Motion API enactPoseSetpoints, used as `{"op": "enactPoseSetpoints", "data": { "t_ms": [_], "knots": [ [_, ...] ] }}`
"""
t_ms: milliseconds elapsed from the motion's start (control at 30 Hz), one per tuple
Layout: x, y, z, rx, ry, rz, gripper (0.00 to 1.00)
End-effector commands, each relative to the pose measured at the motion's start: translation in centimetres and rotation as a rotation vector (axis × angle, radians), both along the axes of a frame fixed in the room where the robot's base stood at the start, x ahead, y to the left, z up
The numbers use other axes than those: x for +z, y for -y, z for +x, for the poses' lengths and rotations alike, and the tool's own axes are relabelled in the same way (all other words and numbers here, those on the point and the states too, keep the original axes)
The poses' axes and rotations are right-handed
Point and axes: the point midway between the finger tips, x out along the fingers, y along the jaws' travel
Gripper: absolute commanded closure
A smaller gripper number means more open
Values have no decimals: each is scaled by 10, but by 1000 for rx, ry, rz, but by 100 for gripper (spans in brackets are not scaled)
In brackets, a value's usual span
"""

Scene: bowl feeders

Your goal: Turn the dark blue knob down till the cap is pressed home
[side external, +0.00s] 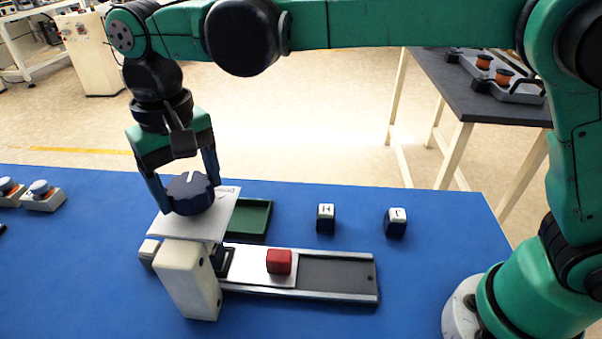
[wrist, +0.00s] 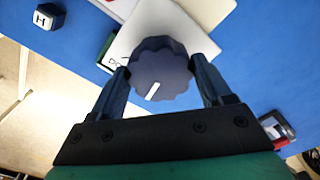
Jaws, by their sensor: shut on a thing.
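The dark blue knob (side external: 190,192) has a scalloped edge and a white pointer line. It sits on a white plate (side external: 222,213) on top of a cream housing (side external: 187,281). My gripper (side external: 184,190) points down and is shut on the knob, one finger on each side. The wrist view shows the knob (wrist: 160,72) between the two fingers (wrist: 160,80), its white line toward the lower part of the picture. I cannot make out the cap under the plate in either view.
A grey rail (side external: 338,277) with a red block (side external: 279,261) on its light carriage runs right from the housing. A green tray (side external: 256,219) lies behind. Two lettered cubes (side external: 326,218) (side external: 396,222) stand at the right. The blue table (side external: 90,270) is clear at front left.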

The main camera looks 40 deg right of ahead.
Motion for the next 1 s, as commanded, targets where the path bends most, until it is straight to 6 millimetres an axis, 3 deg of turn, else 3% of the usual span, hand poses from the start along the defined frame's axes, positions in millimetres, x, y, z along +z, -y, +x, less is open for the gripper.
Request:
{"op": "enactPoseSetpoints", "data": {
  "t_ms": [1000],
  "knots": [
    [0,0,1,-923,5,3,81]
  ]
}}
